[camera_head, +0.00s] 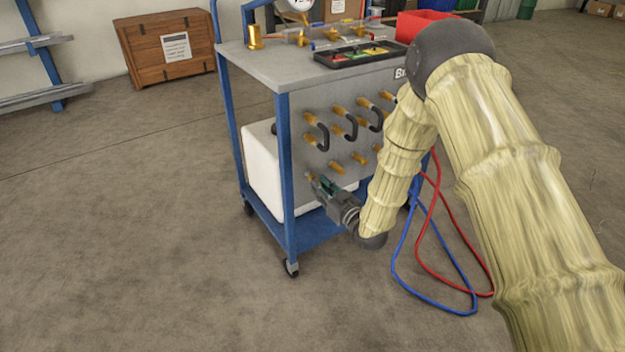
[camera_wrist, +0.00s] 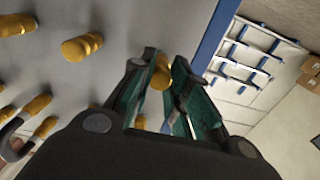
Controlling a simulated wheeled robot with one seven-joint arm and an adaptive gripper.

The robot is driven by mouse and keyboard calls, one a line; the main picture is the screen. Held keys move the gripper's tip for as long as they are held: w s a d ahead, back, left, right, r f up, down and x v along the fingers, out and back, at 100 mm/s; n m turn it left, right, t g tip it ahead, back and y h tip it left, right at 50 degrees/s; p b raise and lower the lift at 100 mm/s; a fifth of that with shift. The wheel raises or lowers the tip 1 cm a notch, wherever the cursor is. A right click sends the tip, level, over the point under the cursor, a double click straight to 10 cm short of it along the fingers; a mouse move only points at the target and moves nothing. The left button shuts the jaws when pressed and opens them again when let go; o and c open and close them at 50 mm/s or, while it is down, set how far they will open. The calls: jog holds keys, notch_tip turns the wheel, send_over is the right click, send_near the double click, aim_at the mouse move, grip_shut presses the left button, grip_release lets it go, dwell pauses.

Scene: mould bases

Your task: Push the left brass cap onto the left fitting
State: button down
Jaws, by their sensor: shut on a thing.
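My gripper (camera_head: 322,186) is at the lower left of the cart's grey front panel (camera_head: 300,103). In the wrist view, its green-lined fingers (camera_wrist: 160,84) are closed around a brass piece (camera_wrist: 161,73), which I take for the left brass cap. A bit of brass also shows at the lower left fitting's place in the head view (camera_head: 311,177). The fingers hide most of the cap and the left fitting, so I cannot tell how far one sits on the other. Other brass fittings (camera_head: 336,167) stick out to the right in the same row.
Black looped hoses (camera_head: 351,128) join fittings above my gripper. A blue cart post (camera_head: 285,170) stands just left, with a white tank (camera_head: 262,168) behind. Red (camera_head: 452,225) and blue (camera_head: 400,245) hoses hang at the right. The floor left of the cart is clear.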

jog(key=shift+p+v, duration=0.5)
jog(key=shift+v, duration=1.2)
jog(key=p+v, duration=0.1)
jog(key=v, duration=0.5)
jog(key=shift+p, duration=0.35)
